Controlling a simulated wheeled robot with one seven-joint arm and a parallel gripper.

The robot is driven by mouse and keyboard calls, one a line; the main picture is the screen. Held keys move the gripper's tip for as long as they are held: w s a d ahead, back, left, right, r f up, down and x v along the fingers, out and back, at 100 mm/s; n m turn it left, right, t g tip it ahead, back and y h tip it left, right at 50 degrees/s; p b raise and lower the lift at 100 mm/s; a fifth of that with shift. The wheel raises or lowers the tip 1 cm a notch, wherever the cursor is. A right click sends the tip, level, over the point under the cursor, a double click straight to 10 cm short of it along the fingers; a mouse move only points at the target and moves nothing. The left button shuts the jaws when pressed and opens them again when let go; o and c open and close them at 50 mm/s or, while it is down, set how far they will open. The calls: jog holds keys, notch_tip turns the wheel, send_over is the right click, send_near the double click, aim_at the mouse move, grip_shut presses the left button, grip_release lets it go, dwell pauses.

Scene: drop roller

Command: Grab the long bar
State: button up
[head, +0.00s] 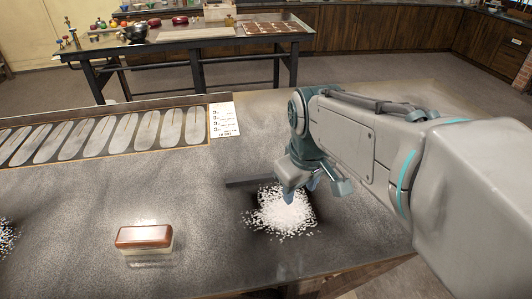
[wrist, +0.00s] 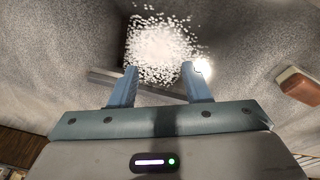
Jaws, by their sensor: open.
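The long bar (head: 250,181) is a thin dark grey bar lying on the counter, just behind a pile of white grains. In the wrist view the bar (wrist: 103,77) runs slightly slanted behind my fingers, with its middle passing between them. My gripper (head: 302,192) is above the bar and the pile in the head view, and it hides the bar's right part. In the wrist view my gripper (wrist: 163,75) has its two blue fingers apart, with nothing held between them. I cannot tell how far above the bar the fingertips are.
White grains (head: 282,212) are heaped on the counter (head: 200,205). A brown-topped block (head: 144,238) sits front left. A rack with several oval slots (head: 125,132) and a white card (head: 223,121) lie at the back left. The counter between block and pile is clear.

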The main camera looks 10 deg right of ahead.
aim_at(256, 179)
jog(key=w+n+g+b, duration=0.2)
jog(key=w+n+b, duration=0.1)
jog(key=w+n, duration=1.35)
jog(key=w+f+m, duration=0.1)
jog(key=f, duration=0.3)
jog(key=f+m, duration=0.1)
jog(key=f, duration=0.4)
jog(key=w+f+m+p, duration=0.1)
jog(key=f, duration=0.3)
jog(key=shift+w+a+f, duration=0.15)
jog(key=shift+w+a, duration=0.05)
jog(key=shift+w, duration=0.1)
grip_shut()
